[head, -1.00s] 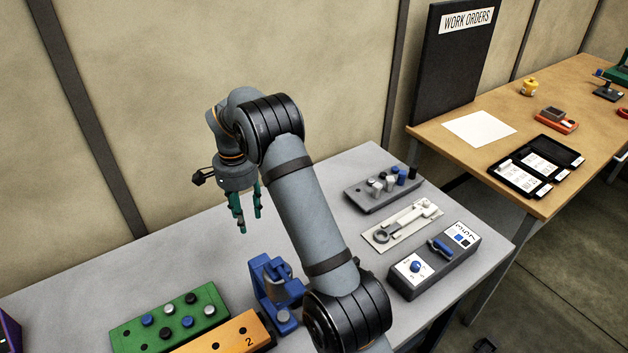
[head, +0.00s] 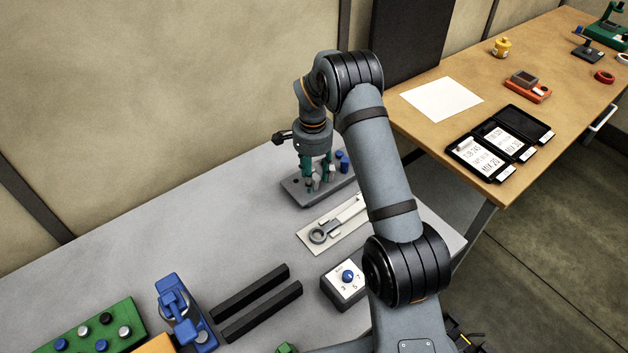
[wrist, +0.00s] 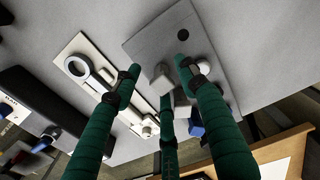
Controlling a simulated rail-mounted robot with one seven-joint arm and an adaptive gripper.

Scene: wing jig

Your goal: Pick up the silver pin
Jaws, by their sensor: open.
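The grey pin block (head: 293,194) stands at the back of the grey table and holds silver, blue and dark pins. A silver pin (head: 316,182) shows among my green fingertips in the head view. My gripper (head: 315,174) points down over the block, open. In the wrist view its green fingers (wrist: 158,74) spread around a silver pin (wrist: 160,80), with a second silver pin (wrist: 181,104) partly hidden behind the fingers. I cannot tell whether any finger touches a pin.
A white plate with a grey ring-ended tool (head: 318,236) lies in front of the block. Nearby are a dial box (head: 346,284), two black bars (head: 250,303), a blue fixture (head: 178,310) and a green pin block (head: 85,338). The table left of the grey block is clear.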

